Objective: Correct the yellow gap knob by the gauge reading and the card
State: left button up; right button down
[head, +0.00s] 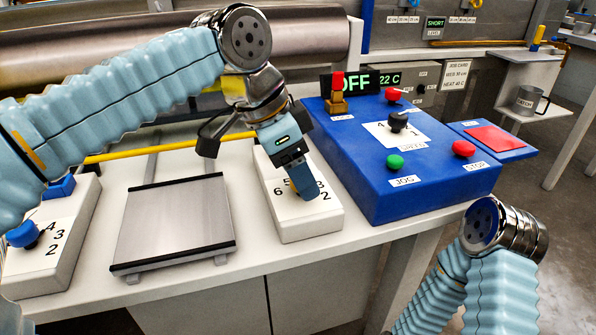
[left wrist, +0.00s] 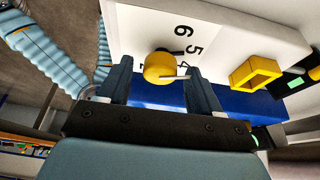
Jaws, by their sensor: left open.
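The yellow gap knob (left wrist: 160,67) sits on a white numbered panel (head: 296,222). In the left wrist view it lies between the two fingers of my open left gripper (left wrist: 160,85), with no clear contact. A dark pointer shows beside it near the 5 and 6; its exact setting I cannot tell. In the head view my left gripper (head: 303,188) mostly hides the knob. The gauge (head: 435,23) at the back reads SHORT in green. The job card (head: 456,75) seems to read WEB 10 cm, HEAT 40 C. My right gripper is out of view.
A blue control box (head: 360,185) with JOG and STOP buttons and a black dial stands right of the panel. Displays above it read OFF and 22 C. A blue knob (head: 23,234) is at the left, a grey plate (head: 175,220) between. A yellow bracket (left wrist: 256,72) shows nearby.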

pick_arm(q)
jog(key=c, duration=1)
jog(key=shift+w+r+m+g+p, duration=0.15)
jog(key=shift+m+g+p, duration=0.2)
jog(key=shift+m+p, duration=0.55)
jog(key=shift+s+r+m+g+p, duration=0.1)
jog(key=shift+m+g+p, duration=0.25)
jog(key=shift+m+p, duration=0.55)
jog(key=shift+c, duration=0.2)
jog(key=m+p, duration=0.1)
jog(key=m, duration=0.1)
jog(key=m+g+p, duration=0.1)
jog(key=m+p, duration=0.1)
jog(key=shift+w+f+g, duration=0.1)
jog(key=shift+w+g, duration=0.05)
jog(key=shift+g, duration=0.15)
jog(key=shift+m+p, duration=0.45)
jog(key=shift+m, duration=0.15)
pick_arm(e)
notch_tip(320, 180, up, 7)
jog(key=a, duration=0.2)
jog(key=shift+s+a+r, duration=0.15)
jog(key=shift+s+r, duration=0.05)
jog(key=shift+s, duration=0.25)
pick_arm(q)
jog(key=shift+f, duration=0.1)
jog(key=o, duration=1)
jog(key=shift+o, duration=0.2)
